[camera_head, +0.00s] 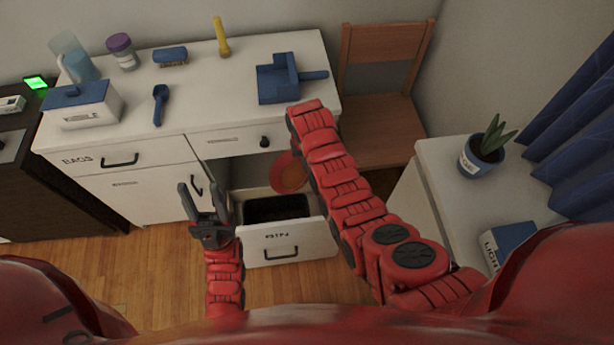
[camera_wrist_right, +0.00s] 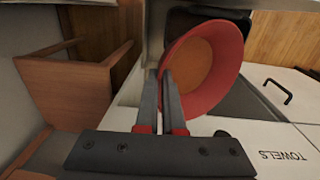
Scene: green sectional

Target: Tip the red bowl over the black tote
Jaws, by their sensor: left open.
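The red bowl (camera_head: 288,173) is tilted in the air beside the end of my right arm, above the back part of the open drawer. In the right wrist view the bowl (camera_wrist_right: 226,88) shows its inside with an orange-brown round patch. My right gripper (camera_wrist_right: 167,78) is shut on its rim; in the head view this gripper is hidden behind its arm. The black tote (camera_head: 262,208) sits in the open drawer, and its dark edge (camera_wrist_right: 185,25) shows beyond the bowl in the wrist view. My left gripper (camera_head: 203,195) is open and empty, left of the drawer.
The drawer front (camera_head: 288,243) marked BIN is pulled out under the white counter (camera_head: 200,98). A blue dustpan (camera_head: 280,82), a scoop (camera_head: 159,104), a brush and a jug stand on the counter. A wooden chair (camera_head: 383,120) is at right, near a potted plant (camera_head: 482,157).

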